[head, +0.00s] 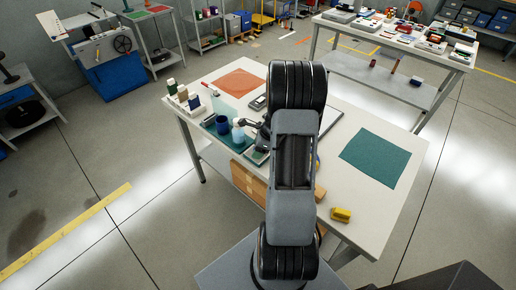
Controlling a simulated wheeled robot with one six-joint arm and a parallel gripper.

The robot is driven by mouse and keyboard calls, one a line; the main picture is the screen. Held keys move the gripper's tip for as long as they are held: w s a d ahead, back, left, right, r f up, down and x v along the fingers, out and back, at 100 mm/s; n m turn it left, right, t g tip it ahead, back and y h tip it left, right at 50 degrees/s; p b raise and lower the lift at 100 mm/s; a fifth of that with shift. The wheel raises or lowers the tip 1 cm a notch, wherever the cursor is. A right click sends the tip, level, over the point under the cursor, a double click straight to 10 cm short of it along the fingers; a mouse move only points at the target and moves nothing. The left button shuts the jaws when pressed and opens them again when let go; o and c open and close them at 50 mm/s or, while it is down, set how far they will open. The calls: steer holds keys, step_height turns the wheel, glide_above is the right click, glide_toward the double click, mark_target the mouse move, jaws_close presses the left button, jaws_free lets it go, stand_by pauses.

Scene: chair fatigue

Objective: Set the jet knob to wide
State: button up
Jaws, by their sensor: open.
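My arm rises through the middle of the head view and covers part of the white table (366,202). My gripper (246,123) shows small and dark just left of the arm, open, over the table's left part. A pale blue bottle (238,134) stands on a dark green mat (217,131), close to the gripper. I cannot tell if they touch. A dark blue cup (222,125) stands to the bottle's left. I cannot make out the jet knob or its setting; it is too small or hidden.
An orange mat (239,83) lies at the table's back left and a green mat (375,158) at the right. A yellow object (341,215) lies near the front edge. Small containers (183,94) stand at the left edge. A second table (458,57) stands behind.

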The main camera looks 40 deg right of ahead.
steer(key=v, duration=1.3)
steer(key=shift+r+b, duration=0.3)
steer(key=shift+r, duration=0.05)
steer(key=shift+s+d, duration=0.15)
steer(key=s+a+r+n+h, duration=0.1)
steer(key=s+a+r+n, duration=0.3)
steer(key=a+n, duration=0.8)
steer(key=s+a+r+n+t+h, duration=0.1)
steer(key=s+a+r+n, duration=0.3)
steer(key=a+n, duration=0.8)
steer(key=n+h, duration=0.1)
steer(key=n, duration=0.1)
steer(key=shift+s+a+r+n, duration=0.2)
steer(key=shift+s+a+n, duration=0.1)
steer(key=shift+a, duration=0.1)
